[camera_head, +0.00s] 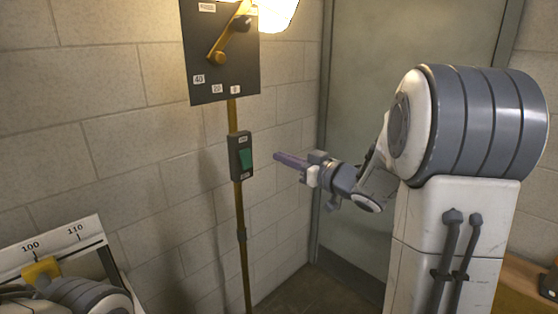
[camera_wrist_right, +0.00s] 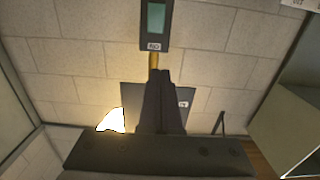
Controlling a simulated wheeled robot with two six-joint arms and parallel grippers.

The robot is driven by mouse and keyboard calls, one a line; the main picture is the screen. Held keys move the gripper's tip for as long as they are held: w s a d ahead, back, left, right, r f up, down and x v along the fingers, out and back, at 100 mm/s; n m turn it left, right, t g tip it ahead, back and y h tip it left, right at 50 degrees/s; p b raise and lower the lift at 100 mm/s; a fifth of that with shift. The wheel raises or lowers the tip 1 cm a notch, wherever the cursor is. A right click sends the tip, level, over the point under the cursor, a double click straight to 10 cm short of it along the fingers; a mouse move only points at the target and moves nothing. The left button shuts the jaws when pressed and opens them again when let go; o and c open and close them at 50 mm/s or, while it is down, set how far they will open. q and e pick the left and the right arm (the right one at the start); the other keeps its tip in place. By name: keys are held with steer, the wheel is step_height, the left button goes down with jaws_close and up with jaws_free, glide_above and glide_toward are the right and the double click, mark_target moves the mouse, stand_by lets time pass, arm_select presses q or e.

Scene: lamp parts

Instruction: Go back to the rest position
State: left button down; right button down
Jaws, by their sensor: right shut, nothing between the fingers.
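The lamp stands against the wall. Its switch box (camera_head: 241,156) with a green rocker sits on a brass pole (camera_head: 240,210), below a dark panel (camera_head: 220,80) with a brass lever and number labels. A glowing shade (camera_head: 277,14) is cut off at the top. My right gripper (camera_head: 278,156) is shut and empty, pointing left at the switch box with a small gap to its right. In the right wrist view, the shut fingers (camera_wrist_right: 161,76) lie below the switch box (camera_wrist_right: 154,25), the dark panel partly hidden behind them. My left gripper does not show; only part of my left arm does.
A white board with a number scale (camera_head: 60,250) and a yellow piece (camera_head: 42,270) stands at lower left, beside my left arm. A grey-green door (camera_head: 410,50) is behind my right arm. A wooden surface (camera_head: 525,285) shows at lower right.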

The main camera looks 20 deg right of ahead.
steer(key=shift+w, duration=0.1)
stand_by(0.3)
steer(key=s+a+f+g+h+b, duration=0.1)
steer(key=s+a+f+g+h, duration=0.15)
steer(key=a+f, duration=0.35)
steer(key=s+a+f+g+h+b, duration=0.1)
steer(key=a+f+g+h, duration=0.15)
steer(key=a+f, duration=0.35)
steer(key=s+a+f+n+g, duration=0.1)
steer(key=s+a+f+g, duration=0.2)
steer(key=s, duration=0.6)
steer(key=s+a+f+n+g+b, duration=0.1)
steer(key=s+a+f+g, duration=0.2)
steer(key=s, duration=0.7)
steer(key=s+a+f+n+g, duration=0.1)
steer(key=s+a+f+g, duration=0.2)
steer(key=s, duration=0.7)
steer(key=shift+s+a+f+g+b, duration=0.35)
steer(key=shift+a+g, duration=0.4)
steer(key=shift+g, duration=0.45)
steer(key=shift+w+r, duration=0.1)
steer(key=shift+r, duration=0.05)
